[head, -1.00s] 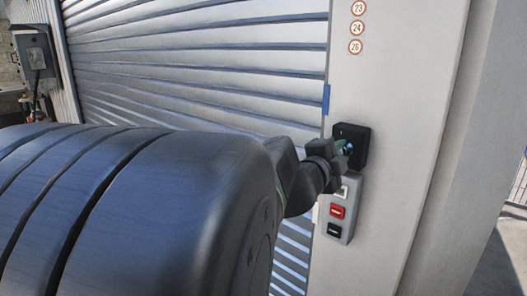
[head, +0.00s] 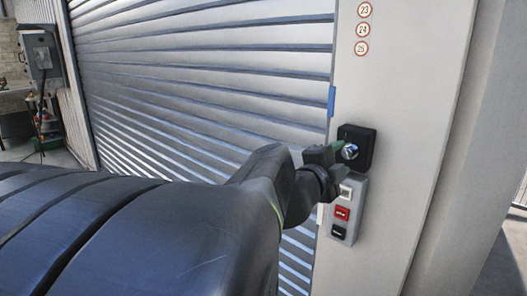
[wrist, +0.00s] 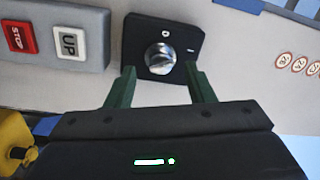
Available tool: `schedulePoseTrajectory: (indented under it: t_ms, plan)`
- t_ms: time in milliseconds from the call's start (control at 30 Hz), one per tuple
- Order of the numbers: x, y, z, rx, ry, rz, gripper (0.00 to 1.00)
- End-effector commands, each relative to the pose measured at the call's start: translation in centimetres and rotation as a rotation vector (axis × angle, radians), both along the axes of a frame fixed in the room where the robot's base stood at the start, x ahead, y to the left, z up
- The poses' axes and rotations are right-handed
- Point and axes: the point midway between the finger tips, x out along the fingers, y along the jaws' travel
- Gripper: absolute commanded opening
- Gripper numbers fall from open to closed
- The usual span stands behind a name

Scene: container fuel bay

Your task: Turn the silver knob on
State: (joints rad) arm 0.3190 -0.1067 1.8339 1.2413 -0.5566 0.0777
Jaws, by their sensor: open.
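The silver knob (wrist: 160,58) sits on a black square plate (wrist: 133,47) in the wrist view, with white marks on the plate beside it. In the head view the knob (head: 349,151) shows on its black plate (head: 366,138) on the pale post. My gripper (wrist: 160,72) is open, with its two green fingers apart on either side of the knob's near side. The fingertips are close to the plate; I cannot tell whether they touch it. In the head view my gripper (head: 338,150) is at the left of the knob.
A grey button box (head: 353,190) with a red STOP button, a black button and a white UP button (wrist: 69,44) is mounted just below the plate. A ribbed roller shutter (head: 200,80) fills the left. Round number labels (head: 363,29) are higher on the post.

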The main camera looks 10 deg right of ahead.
Motion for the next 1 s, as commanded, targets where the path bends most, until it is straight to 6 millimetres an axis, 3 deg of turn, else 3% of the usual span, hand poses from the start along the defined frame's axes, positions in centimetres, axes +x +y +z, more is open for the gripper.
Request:
schedulePoseTrajectory:
  t_ms: [200, 400, 767, 1000]
  plan:
    - [-2.1, 2.5, 0.1, 0.000, -0.003, 0.003, 0.48]
    - [-3.0, 3.4, -0.1, 0.000, -0.001, 0.000, 0.48]
    - [-3.0, 3.3, -0.2, 0.000, 0.000, 0.000, 0.48]
    - [-1.6, 1.7, -0.2, 0.000, 0.001, -0.003, 0.48]
